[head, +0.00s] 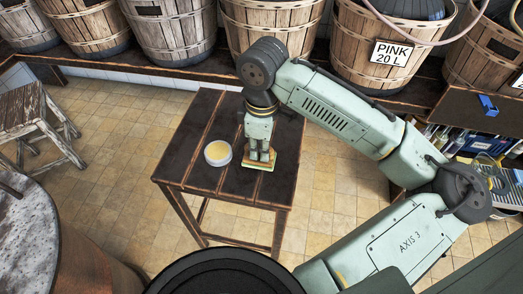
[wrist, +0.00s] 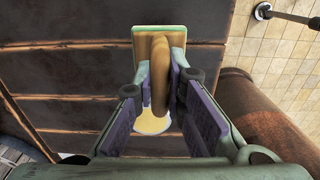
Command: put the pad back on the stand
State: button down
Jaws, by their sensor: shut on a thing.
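My gripper (wrist: 160,82) is shut on this handle in the wrist view. In the head view my gripper (head: 260,152) points down over the wooden table (head: 200,110), with the pad (head: 258,168) below its fingers. The pad is at or just above the tabletop; I cannot tell if it touches. I cannot make out a stand with certainty.
A round white dish (head: 217,153) with yellow contents stands on the table, left of the pad. Barrels line the back shelf. A stool (head: 35,115) is at the left, a barrel top (head: 30,230) at the lower left. A crate of bottles (head: 465,140) is at the right.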

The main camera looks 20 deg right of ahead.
jog(key=f, duration=0.2)
jog(key=shift+w+d+f+p, duration=0.25)
jog(key=shift+w+f+p, duration=0.05)
jog(key=shift+w+f, duration=0.1)
jog(key=shift+f, duration=0.4)
jog(key=shift+f, duration=0.1)
jog(key=c, duration=1.6)
grip_release()
jog(key=shift+c, duration=0.2)
jog(key=r, duration=1.2)
jog(key=shift+s+d+r, duration=0.1)
jog(key=shift+s+r, duration=0.05)
jog(key=shift+s, duration=0.05)
